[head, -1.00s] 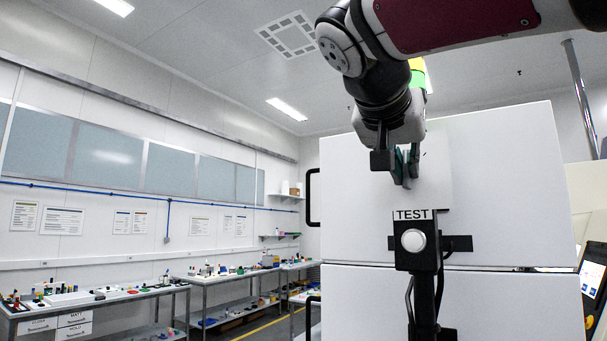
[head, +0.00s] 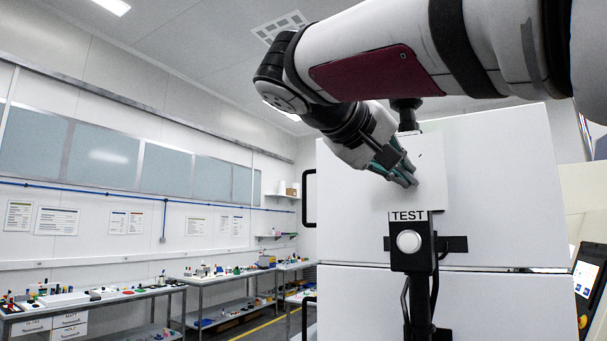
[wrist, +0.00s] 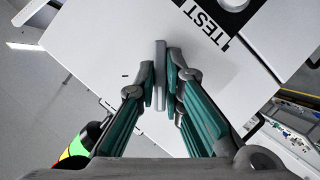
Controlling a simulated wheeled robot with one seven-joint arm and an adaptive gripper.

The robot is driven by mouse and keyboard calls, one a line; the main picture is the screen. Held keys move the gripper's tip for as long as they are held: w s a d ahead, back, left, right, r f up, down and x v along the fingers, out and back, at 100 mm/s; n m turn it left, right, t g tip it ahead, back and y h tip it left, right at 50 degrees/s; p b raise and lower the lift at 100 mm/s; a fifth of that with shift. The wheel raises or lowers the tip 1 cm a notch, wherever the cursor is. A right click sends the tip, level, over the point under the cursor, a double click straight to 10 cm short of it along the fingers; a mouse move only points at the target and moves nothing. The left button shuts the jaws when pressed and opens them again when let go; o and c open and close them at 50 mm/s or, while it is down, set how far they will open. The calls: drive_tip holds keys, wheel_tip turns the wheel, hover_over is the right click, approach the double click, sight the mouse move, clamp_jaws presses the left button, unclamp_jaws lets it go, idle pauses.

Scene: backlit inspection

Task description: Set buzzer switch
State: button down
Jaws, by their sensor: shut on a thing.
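My gripper (head: 408,181) is in front of the white cabinet face, above and close to the TEST box. In the wrist view my gripper (wrist: 161,78) has its teal-and-grey fingers closed around a thin grey bar (wrist: 160,62). I cannot tell whether this bar is the buzzer switch or whether it is fixed to the cabinet. The black TEST box (head: 410,260) carries a round white button (head: 409,241) under its TEST label (head: 408,216). The label (wrist: 207,28) also shows at the top of the wrist view, apart from the fingers.
The white cabinet (head: 490,190) fills the middle and right, with a dark handle (head: 308,198) on its left. A stack light (wrist: 80,145) with green, yellow and red shows low in the wrist view. A screen panel (head: 586,278) stands at right. Benches (head: 95,300) stand far left.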

drive_tip(key=shift+n, duration=0.3)
idle(0.4)
drive_tip(key=c, duration=1.7)
unclamp_jaws()
drive_tip(key=shift+a, duration=0.15)
drive_tip(key=v, duration=1.1)
drive_tip(key=shift+s+a, duration=0.25)
drive_tip(key=shift+a, duration=0.15)
